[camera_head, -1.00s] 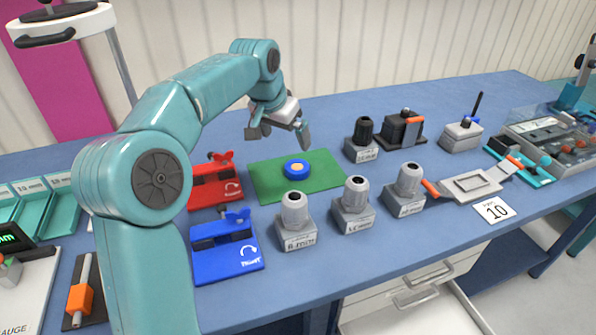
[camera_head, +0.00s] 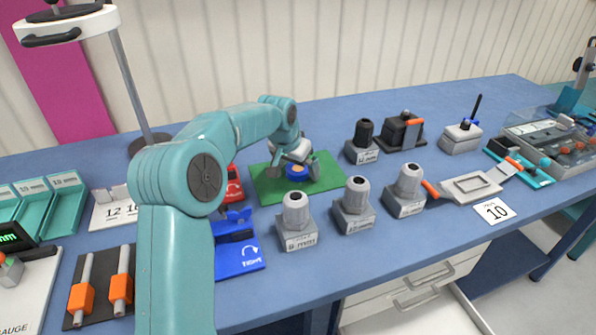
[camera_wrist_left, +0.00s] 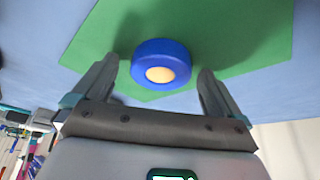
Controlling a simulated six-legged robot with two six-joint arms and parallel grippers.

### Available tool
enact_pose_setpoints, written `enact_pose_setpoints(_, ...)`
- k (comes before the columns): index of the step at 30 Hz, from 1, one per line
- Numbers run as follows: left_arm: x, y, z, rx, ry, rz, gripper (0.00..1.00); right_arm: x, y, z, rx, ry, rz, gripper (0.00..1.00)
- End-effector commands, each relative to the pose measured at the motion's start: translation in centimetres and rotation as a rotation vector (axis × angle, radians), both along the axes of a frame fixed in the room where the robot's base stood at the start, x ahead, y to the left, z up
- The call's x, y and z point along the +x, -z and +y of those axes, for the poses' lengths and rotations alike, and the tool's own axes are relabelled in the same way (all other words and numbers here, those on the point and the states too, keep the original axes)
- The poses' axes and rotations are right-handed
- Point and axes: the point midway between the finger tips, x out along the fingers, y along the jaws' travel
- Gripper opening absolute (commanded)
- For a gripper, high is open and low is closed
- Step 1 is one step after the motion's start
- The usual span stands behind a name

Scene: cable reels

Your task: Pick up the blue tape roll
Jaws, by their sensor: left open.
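The blue tape roll (camera_wrist_left: 147,52), with a tan core, lies flat on the green mat (camera_wrist_left: 245,40). In the head view the roll (camera_head: 297,169) is mostly hidden behind my left gripper (camera_head: 293,172), which is low over the mat (camera_head: 330,175). In the left wrist view my left gripper (camera_wrist_left: 155,85) is open, with one finger on each side of the near part of the roll. The fingers look apart from the roll, with gaps on both sides. My right gripper is not in view.
A red device (camera_head: 233,184) and a blue device (camera_head: 238,258) stand left of the mat, partly behind my left arm. Grey bottle-shaped holders (camera_head: 296,225) stand along its front. A black-topped holder (camera_head: 363,140) is to its right. Blue table is bare behind the mat.

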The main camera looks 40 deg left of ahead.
Motion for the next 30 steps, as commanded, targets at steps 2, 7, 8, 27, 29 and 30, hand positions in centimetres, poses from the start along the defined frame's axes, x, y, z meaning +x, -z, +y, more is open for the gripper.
enact_pose_setpoints(2,0.0,0.0,0.0,0.0,0.0,0.0,1.0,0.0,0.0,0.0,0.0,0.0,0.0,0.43)
enact_pose_setpoints(7,0.0,0.0,0.0,0.0,0.0,0.0,0.54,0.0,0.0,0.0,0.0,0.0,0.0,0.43)
enact_pose_setpoints(8,0.0,0.0,0.0,0.0,0.0,0.0,0.44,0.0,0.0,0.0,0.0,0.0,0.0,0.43)
enact_pose_setpoints(27,0.1,-4.7,0.0,0.002,0.0,-0.005,0.39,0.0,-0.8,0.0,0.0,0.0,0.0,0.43)
enact_pose_setpoints(29,0.1,-6.5,0.0,0.002,0.0,-0.007,0.39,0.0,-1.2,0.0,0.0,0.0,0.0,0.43)
enact_pose_setpoints(30,0.1,-7.8,0.0,0.002,0.0,-0.007,0.39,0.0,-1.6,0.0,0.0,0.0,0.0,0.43)
